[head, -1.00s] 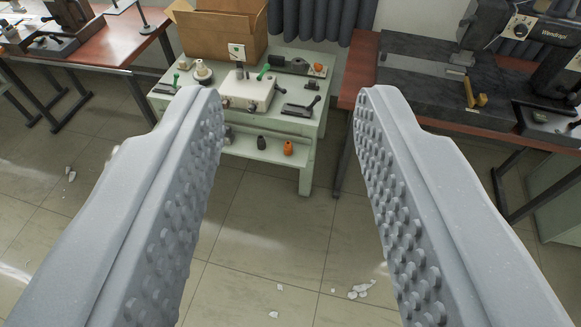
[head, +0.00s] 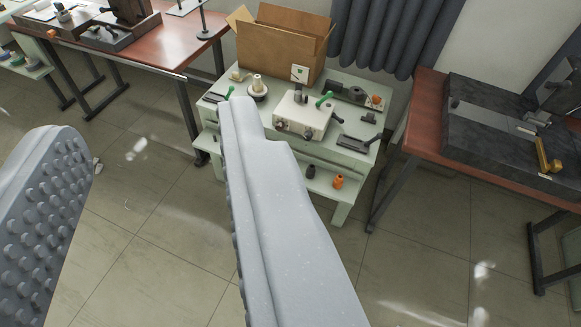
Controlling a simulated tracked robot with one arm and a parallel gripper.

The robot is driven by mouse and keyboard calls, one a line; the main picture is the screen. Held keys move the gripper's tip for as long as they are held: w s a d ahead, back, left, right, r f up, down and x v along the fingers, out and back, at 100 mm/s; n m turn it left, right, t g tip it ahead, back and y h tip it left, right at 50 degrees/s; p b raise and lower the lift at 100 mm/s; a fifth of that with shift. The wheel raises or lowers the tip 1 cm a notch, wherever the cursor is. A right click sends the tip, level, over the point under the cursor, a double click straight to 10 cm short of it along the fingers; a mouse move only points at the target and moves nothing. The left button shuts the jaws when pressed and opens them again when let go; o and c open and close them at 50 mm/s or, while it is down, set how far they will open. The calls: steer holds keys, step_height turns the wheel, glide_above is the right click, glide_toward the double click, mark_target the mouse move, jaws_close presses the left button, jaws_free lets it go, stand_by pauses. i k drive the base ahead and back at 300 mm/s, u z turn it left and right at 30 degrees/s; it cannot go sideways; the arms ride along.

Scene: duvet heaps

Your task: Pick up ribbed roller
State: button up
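My gripper (head: 150,122) is open and empty, with its two grey, studded fingers wide apart. The left finger is partly cut off by the left edge, and the right finger covers part of the floor and the table's near left side. I cannot single out a ribbed roller for certain.
An open cardboard box (head: 280,50) stands at the table's back. A red-brown bench (head: 165,45) is at the upper left, and another bench (head: 428,95) with a dark slab (head: 490,130) is at the right.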

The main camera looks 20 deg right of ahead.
mark_target(338, 183)
steer(key=u, duration=0.1)
steer(key=i, duration=1.35)
steer(key=z, duration=0.8)
